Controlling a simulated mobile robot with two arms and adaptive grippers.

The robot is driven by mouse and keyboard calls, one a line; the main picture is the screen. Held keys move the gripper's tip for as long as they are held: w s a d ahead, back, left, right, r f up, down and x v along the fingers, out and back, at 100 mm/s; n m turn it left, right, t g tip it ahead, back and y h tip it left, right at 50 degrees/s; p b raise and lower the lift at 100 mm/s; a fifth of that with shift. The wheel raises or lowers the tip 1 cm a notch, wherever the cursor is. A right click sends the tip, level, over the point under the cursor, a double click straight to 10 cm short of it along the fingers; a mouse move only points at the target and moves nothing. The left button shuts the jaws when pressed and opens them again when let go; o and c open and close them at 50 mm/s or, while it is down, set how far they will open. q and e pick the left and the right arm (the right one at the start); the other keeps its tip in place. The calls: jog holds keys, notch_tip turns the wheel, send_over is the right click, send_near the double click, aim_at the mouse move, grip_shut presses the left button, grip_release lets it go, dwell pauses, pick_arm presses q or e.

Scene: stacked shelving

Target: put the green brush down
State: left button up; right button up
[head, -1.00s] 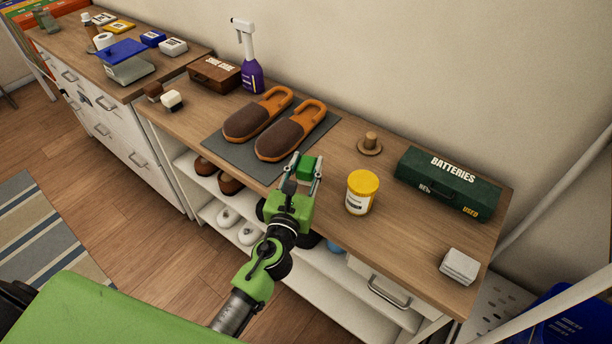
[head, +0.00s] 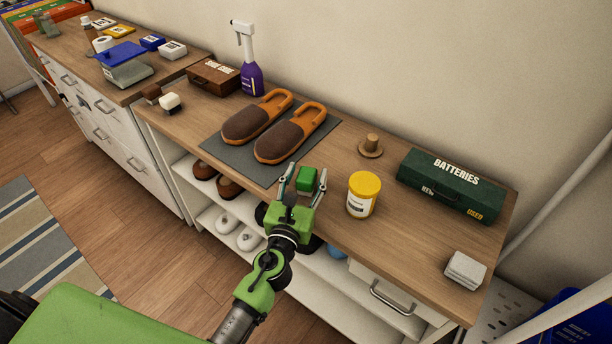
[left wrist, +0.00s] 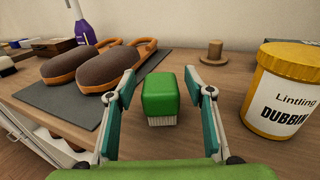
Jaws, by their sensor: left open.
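The green brush (head: 307,179) is a small green block with pale bristles underneath. It rests on the wooden shelf top (head: 335,225), near the front edge and just right of the grey mat. In the left wrist view the brush (left wrist: 160,98) is between the fingers, with its bristles down and a gap on each side. My left gripper (head: 304,182) is open around it; the open fingers also show in the left wrist view (left wrist: 163,105). My right gripper is not in view.
Brown slippers (head: 285,142) lie on the grey mat (head: 216,143) to the left. A yellow-lidded dubbin tub (head: 362,195) stands close on the right. A wooden knob-like piece (head: 371,146) and a green batteries box (head: 450,183) stand farther right. Bare wood lies between them.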

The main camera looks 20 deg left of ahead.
pick_arm(q)
jog(key=shift+r, duration=0.1)
jog(key=shift+s+r, duration=0.1)
jog(key=s+b, duration=0.2)
jog(key=s, duration=0.9)
jog(key=shift+s+d+b, duration=0.25)
jog(key=shift+s+b, duration=0.15)
